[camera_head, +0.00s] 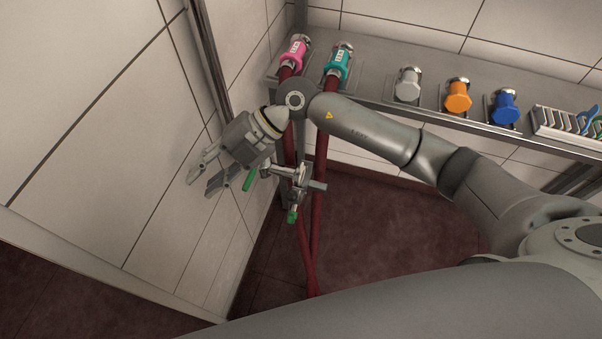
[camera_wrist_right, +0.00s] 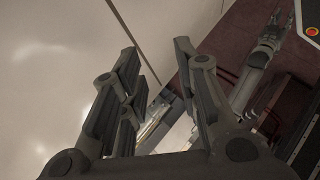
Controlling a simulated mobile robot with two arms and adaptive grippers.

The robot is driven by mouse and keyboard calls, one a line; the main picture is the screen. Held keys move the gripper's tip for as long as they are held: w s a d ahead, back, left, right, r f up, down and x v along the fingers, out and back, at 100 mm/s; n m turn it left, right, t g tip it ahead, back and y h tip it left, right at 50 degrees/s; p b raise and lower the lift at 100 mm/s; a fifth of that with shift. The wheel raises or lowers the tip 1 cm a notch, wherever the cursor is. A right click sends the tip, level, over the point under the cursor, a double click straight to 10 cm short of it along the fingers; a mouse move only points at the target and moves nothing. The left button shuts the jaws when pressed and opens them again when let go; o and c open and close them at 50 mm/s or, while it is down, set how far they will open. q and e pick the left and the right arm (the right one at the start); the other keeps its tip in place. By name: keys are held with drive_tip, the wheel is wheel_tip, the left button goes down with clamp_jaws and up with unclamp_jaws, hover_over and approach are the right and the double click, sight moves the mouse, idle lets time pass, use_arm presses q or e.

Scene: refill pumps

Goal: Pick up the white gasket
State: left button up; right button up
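No white gasket can be made out for certain. A pale slotted rack (camera_head: 568,127) at the right end of the shelf holds several thin pieces, some blue and green; they are too small to tell apart. My right gripper (camera_head: 200,185) is left of the shelf, close to the white tiled wall and far from the rack. In the right wrist view its two fingers (camera_wrist_right: 158,75) stand apart with nothing between them. What looks like my left gripper (camera_wrist_right: 273,25) shows small at the top right of that view; its finger opening cannot be told.
The grey shelf (camera_head: 385,92) carries a pink-collared coupling (camera_head: 295,54), a teal one (camera_head: 339,62), and grey (camera_head: 408,84), orange (camera_head: 458,96) and blue (camera_head: 505,106) caps. Dark red hoses (camera_head: 317,220) hang down. A valve fitting with green handles (camera_head: 296,185) is beside my right gripper.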

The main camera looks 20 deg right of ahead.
drive_tip(key=w+d+f+h, duration=0.3)
drive_tip(key=d+f+h, duration=0.15)
drive_tip(key=d, duration=0.35)
drive_tip(key=m+t+h, duration=0.1)
drive_tip(key=m+h, duration=0.1)
drive_tip(key=h, duration=0.5)
hover_over(302, 164)
drive_tip(key=f, duration=0.5)
drive_tip(key=shift+s+a+f+p, duration=0.15)
drive_tip(key=shift+a+f+p, duration=0.1)
drive_tip(key=shift+f+p, duration=0.1)
drive_tip(key=f, duration=0.3)
drive_tip(key=f+p, duration=0.1)
drive_tip(key=shift+d+f, duration=0.15)
drive_tip(key=shift+d, duration=0.1)
drive_tip(key=shift+w+f, duration=0.2)
drive_tip(key=shift+f, duration=0.25)
clamp_jaws()
